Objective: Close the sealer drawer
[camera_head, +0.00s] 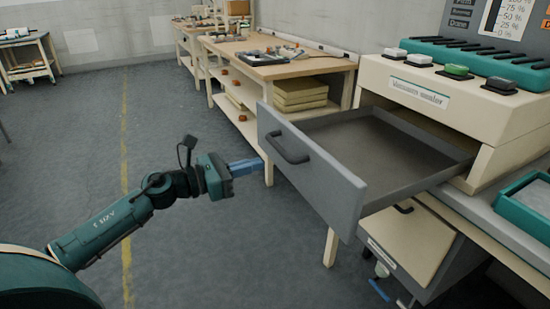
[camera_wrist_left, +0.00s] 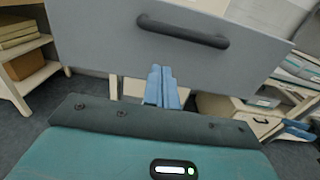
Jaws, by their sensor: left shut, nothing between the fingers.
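The sealer drawer (camera_head: 395,150) is pulled far out of the vacuum sealer (camera_head: 440,100). It is grey and looks empty. Its front panel (camera_head: 330,185) has a dark bar handle (camera_head: 283,148). My left gripper (camera_head: 261,163) is shut and empty, its blue fingers pointing at the panel, left of the handle and a little lower. In the left wrist view, the fingertips (camera_wrist_left: 160,68) are below the handle (camera_wrist_left: 183,31), near the panel's lower edge; I cannot tell whether they touch it. Blue finger-like parts, seemingly my right gripper (camera_head: 380,290), show low under the bench.
A second, beige-fronted drawer (camera_head: 405,235) sits below the sealer. A teal tray (camera_head: 525,210) lies at the right. A wooden bench (camera_head: 300,68) with stacked yellowish packs (camera_head: 300,92) stands behind the drawer. The floor (camera_head: 75,150) at the left is clear.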

